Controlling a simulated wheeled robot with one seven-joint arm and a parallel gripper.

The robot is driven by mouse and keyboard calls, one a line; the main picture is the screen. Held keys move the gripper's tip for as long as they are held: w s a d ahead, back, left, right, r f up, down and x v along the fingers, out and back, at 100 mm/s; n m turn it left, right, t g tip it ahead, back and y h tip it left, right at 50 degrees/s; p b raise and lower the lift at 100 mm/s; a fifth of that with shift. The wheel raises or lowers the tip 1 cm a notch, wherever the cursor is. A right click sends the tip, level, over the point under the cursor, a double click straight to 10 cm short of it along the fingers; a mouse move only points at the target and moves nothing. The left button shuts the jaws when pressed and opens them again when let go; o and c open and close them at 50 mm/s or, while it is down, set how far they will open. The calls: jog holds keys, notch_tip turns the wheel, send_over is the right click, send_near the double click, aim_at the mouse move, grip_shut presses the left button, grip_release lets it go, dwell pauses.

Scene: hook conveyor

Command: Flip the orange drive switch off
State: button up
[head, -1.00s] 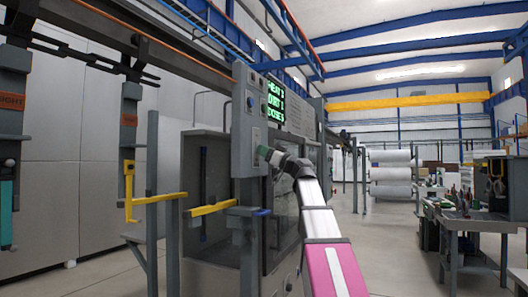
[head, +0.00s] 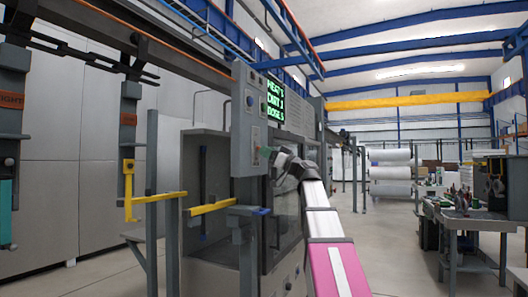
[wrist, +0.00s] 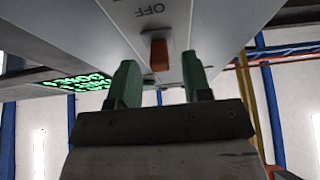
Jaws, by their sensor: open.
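The orange drive switch (wrist: 159,53) shows in the wrist view as a small lever on a grey panel face, with the word OFF upside down beside it. My gripper (wrist: 161,78) is open, its two green fingers apart and empty. The switch appears in the gap between the fingers, just beyond the tips; I cannot tell whether they touch it. In the head view my gripper (head: 268,152) is at the right edge of the grey control panel (head: 240,125), and the switch cannot be made out clearly there.
A yellow bar (head: 213,207) juts out at the lower left of the panel. Hangers with a yellow hook (head: 129,190) hang from the overhead rail. A workbench (head: 460,215) stands at the right, with open floor before it.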

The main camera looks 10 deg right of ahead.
jog(key=v, duration=0.8)
jog(key=shift+s+d+f, duration=0.2)
jog(key=shift+d, duration=0.05)
